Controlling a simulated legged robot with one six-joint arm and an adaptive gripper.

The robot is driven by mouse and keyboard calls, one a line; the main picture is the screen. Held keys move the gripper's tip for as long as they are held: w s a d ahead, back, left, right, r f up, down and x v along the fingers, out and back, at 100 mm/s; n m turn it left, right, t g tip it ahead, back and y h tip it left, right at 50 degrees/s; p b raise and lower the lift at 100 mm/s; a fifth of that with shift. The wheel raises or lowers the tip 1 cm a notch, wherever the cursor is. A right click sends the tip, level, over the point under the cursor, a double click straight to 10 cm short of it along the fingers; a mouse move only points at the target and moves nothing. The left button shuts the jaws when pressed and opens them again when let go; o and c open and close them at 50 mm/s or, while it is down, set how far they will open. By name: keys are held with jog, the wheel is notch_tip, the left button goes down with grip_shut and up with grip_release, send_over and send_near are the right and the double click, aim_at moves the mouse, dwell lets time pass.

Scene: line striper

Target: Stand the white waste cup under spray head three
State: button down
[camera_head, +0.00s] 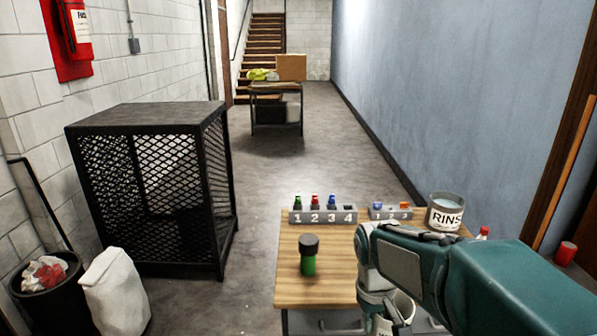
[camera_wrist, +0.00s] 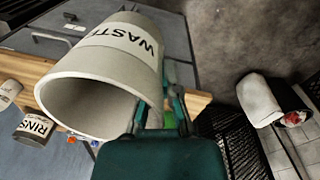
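The white waste cup (camera_wrist: 100,75) fills the upper left of the wrist view, its open mouth toward the camera and its label partly readable. In the head view a small part of the cup (camera_head: 403,306) shows at the table's front, mostly behind my arm. My gripper (camera_wrist: 160,108) is at the cup's rim and looks closed on its wall, with one finger across the mouth side. The gripper (camera_head: 384,308) also shows in the head view, over the front right of the table. I cannot make out spray head three in either view.
A wooden table (camera_head: 290,275) bears a green bottle with a black cap (camera_head: 308,255), a rack numbered 1 to 4 (camera_head: 323,216), a smaller rack numbered 1 to 3 (camera_head: 391,212) and a rinse tub (camera_head: 445,212). A black mesh cage (camera_head: 150,180) stands left. The floor between is clear.

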jog(key=w+f+m, duration=0.1)
jog(key=w+f, duration=0.5)
jog(key=f, duration=0.4)
jog(key=w+d+f+m, duration=0.1)
jog(key=w+f+m, duration=0.1)
jog(key=w+f, duration=0.4)
notch_tip(320, 180, down, 5)
jog(key=shift+d+r, duration=0.15)
jog(key=shift+d, duration=0.15)
